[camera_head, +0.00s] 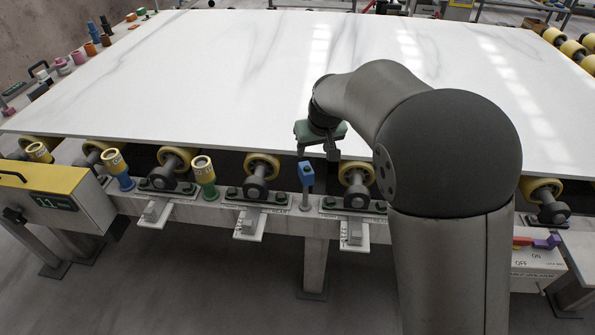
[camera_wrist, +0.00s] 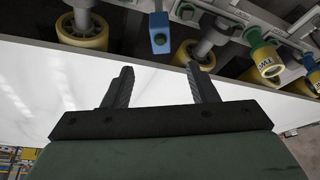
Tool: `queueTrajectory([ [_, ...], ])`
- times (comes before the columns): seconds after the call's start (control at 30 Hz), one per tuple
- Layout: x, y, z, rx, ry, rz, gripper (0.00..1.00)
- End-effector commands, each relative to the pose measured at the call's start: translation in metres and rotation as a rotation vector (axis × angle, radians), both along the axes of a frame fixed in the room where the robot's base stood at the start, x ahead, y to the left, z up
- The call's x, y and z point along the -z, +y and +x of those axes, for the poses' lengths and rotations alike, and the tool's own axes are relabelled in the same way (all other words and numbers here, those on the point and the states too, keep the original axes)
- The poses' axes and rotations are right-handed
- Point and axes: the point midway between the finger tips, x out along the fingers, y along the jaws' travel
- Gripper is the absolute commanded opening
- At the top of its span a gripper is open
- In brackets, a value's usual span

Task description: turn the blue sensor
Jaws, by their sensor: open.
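The blue sensor (camera_head: 306,174) is a small blue block on a short upright post, set on the frame rail between two yellow rollers in the head view. In the wrist view the blue sensor (camera_wrist: 160,35) shows at the top, beyond the gap between my fingers. My gripper (camera_head: 322,152) is above the slab's front edge, slightly up and right of the sensor in the head view. Its two fingers also show in the wrist view (camera_wrist: 161,80), spread apart with nothing between them. The gripper and sensor look apart. My arm hides part of the rail to the right.
A white marble slab (camera_head: 215,80) lies on the rollers. Yellow rollers (camera_head: 262,166) flank the sensor. A green-based knob (camera_head: 204,176) and a blue-based knob (camera_head: 117,168) stand to the left. A yellow-topped box (camera_head: 60,205) is at far left; red and purple switches (camera_head: 537,242) are at right.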

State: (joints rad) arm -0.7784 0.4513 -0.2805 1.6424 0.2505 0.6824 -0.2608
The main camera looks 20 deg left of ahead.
Motion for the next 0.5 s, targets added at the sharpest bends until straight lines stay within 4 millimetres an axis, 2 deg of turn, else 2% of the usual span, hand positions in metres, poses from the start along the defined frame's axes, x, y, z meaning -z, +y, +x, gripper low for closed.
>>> queueTrajectory([
  [0.1,0.026,0.006,0.008,0.001,0.005,-0.003,0.53],
  [0.5,0.104,0.025,0.034,0.002,0.004,-0.002,0.53],
])
